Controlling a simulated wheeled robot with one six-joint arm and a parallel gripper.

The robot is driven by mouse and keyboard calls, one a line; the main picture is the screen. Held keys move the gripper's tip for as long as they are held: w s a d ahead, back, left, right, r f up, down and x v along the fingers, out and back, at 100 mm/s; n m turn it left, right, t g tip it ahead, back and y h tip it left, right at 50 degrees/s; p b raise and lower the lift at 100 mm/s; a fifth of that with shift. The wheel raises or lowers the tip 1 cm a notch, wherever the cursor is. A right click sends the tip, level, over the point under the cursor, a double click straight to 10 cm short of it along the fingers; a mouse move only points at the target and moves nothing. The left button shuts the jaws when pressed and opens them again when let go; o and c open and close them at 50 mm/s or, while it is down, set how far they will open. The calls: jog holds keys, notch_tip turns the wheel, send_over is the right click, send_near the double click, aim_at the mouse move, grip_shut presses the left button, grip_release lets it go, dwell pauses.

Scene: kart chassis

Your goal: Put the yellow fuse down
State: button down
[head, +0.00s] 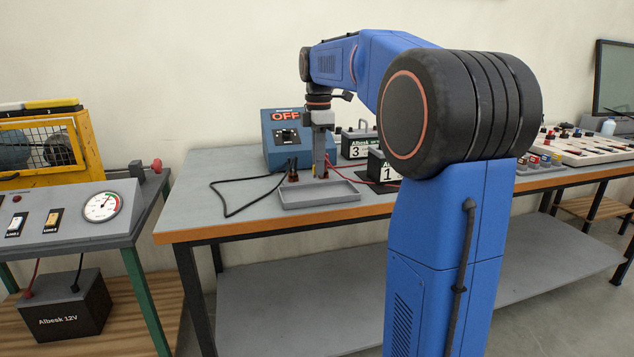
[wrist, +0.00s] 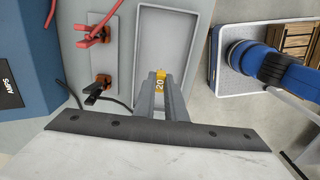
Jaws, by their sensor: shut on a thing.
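The yellow fuse (wrist: 160,80), marked 20, is between the fingertips of my gripper (wrist: 160,90) in the wrist view. My gripper is shut on it. In the wrist view the fuse shows over the shallow grey tray (wrist: 178,35); I cannot tell how high above its floor it is. In the head view my gripper (head: 320,172) points straight down just behind the empty-looking tray (head: 318,194) at the bench's front edge. The fuse cannot be made out there.
A blue tester (head: 284,140) reading OFF stands behind. A red clamp (wrist: 93,35) and a black clamp (wrist: 100,88) grip posts beside the tray. Battery 1 (head: 381,168) and battery 3 (head: 359,145) stand to the right. The bench's left end (head: 205,195) is mostly clear apart from a black cable.

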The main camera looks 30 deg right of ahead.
jog(key=shift+f, duration=2.6)
jog(key=shift+f, duration=0.15)
jog(key=c, duration=1.8)
grip_release()
notch_tip(320, 180, up, 12)
jog(key=shift+r, duration=0.2)
jog(key=s+a+f+m+t, duration=0.1)
jog(key=s+a+f+m, duration=0.4)
jog(key=s+f, duration=0.3)
jog(key=s+a+f+m+t, duration=0.2)
jog(key=s+a+f+m, duration=0.3)
jog(key=s+f, duration=0.4)
jog(key=s+a+f+m+t, duration=0.1)
jog(key=s+a+f+m, duration=0.3)
jog(key=s+f, duration=0.5)
jog(key=shift+s+a+f+m+t, duration=0.15)
jog(key=shift+s+a, duration=0.1)
jog(key=shift+s, duration=0.6)
jog(key=shift+s+a+m+t, duration=0.1)
jog(key=shift+s+a, duration=0.15)
jog(key=shift+s, duration=0.55)
jog(key=shift+s+a+f+m+t, duration=0.15)
jog(key=shift+s+a, duration=0.1)
jog(key=shift+s, duration=0.6)
